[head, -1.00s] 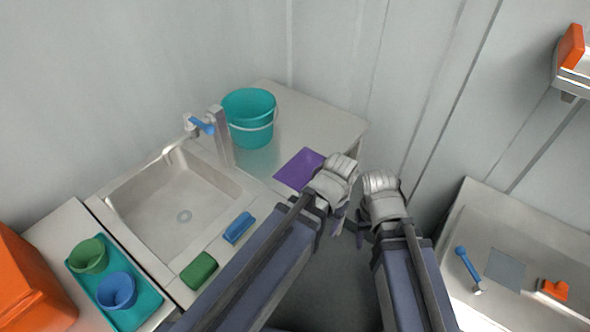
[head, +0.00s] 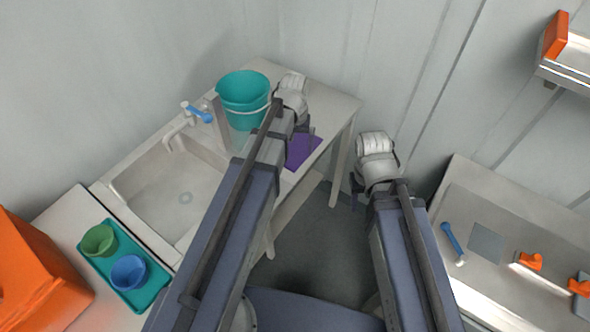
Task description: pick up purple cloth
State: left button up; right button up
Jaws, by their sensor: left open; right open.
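The purple cloth (head: 302,150) lies flat on the counter (head: 337,106) to the right of the sink, near the counter's front edge. My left arm covers its left part. My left gripper (head: 304,124) is open above the counter, over or just behind the cloth; its fingers are mostly hidden by the wrist, and I cannot tell whether it touches the cloth. My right gripper (head: 356,192) is open and empty, off the counter's front edge over the floor, to the right of the cloth.
A teal bucket (head: 243,92) stands close to the left of my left gripper. The sink (head: 165,190) and its blue-handled tap (head: 198,114) are further left. A teal tray (head: 150,290) holds a green cup (head: 99,241) and a blue cup (head: 129,272). Another counter (head: 470,200) is at right.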

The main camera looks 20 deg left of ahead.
aim_at(295, 168)
pick_arm(q)
notch_tip(295, 168, down, 8)
jog(key=b, duration=0.7)
jog(key=shift+f, duration=0.1)
jog(key=shift+s, duration=0.1)
jog(key=shift+c, duration=1)
jog(key=shift+d, duration=0.1)
jog(key=c, duration=1.3)
grip_shut()
jog(key=shift+r+p, duration=0.35)
jog(key=shift+r, duration=0.2)
notch_tip(295, 168, up, 29)
jog(key=p, duration=2.9)
